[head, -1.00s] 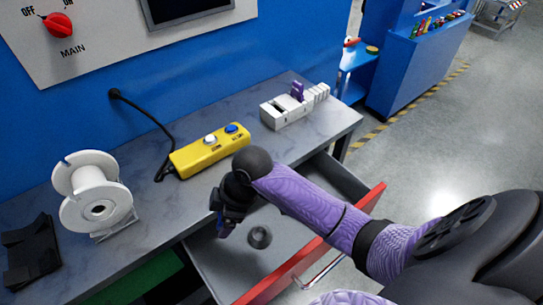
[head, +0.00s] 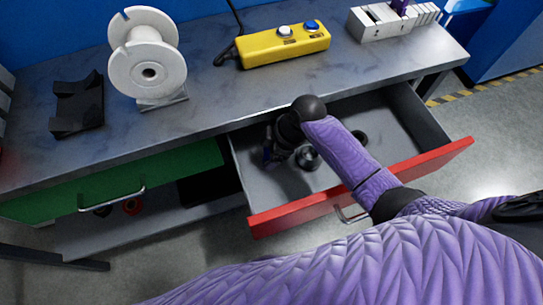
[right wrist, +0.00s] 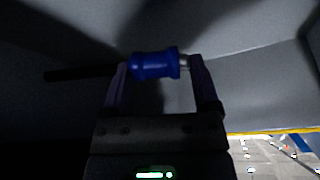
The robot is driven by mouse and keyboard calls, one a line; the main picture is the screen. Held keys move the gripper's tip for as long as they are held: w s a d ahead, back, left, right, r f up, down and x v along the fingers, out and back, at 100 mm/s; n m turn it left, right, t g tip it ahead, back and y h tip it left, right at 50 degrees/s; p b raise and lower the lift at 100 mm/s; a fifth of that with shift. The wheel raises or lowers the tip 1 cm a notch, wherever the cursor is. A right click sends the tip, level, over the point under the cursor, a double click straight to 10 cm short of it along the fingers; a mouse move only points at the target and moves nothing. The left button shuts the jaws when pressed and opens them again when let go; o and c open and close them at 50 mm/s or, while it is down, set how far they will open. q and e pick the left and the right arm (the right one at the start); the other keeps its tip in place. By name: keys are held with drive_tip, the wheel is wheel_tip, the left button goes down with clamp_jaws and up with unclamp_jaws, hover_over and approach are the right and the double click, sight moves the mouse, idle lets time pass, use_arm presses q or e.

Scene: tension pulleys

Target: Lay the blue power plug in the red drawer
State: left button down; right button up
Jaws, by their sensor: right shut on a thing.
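The blue power plug (right wrist: 153,65) lies crosswise between the fingers of my right gripper (right wrist: 160,72) in the right wrist view. The gripper is shut on it; a metal tip shows at its right and a dark cable-like piece at its left. In the head view my right gripper (head: 270,152) points down inside the open red drawer (head: 420,165), near its left end. The plug is small and mostly hidden there. Whether it touches the drawer floor cannot be told. My left gripper is not in view.
A green drawer (head: 125,185) is at the left. The tabletop bears a white spool (head: 148,70), black holder (head: 78,105) and yellow button box (head: 285,45).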

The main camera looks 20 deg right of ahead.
drive_tip(key=shift+s+f, duration=0.15)
drive_tip(key=shift+f, duration=0.6)
drive_tip(key=shift+r, duration=0.2)
drive_tip(key=shift+f, duration=0.2)
drive_tip(key=o, duration=1.2)
drive_tip(key=shift+c, duration=0.2)
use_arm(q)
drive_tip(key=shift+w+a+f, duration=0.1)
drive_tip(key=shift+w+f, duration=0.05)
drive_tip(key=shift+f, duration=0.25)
use_arm(e)
drive_tip(key=shift+o, duration=0.3)
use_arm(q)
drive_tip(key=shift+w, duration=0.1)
use_arm(e)
drive_tip(key=shift+r, duration=0.1)
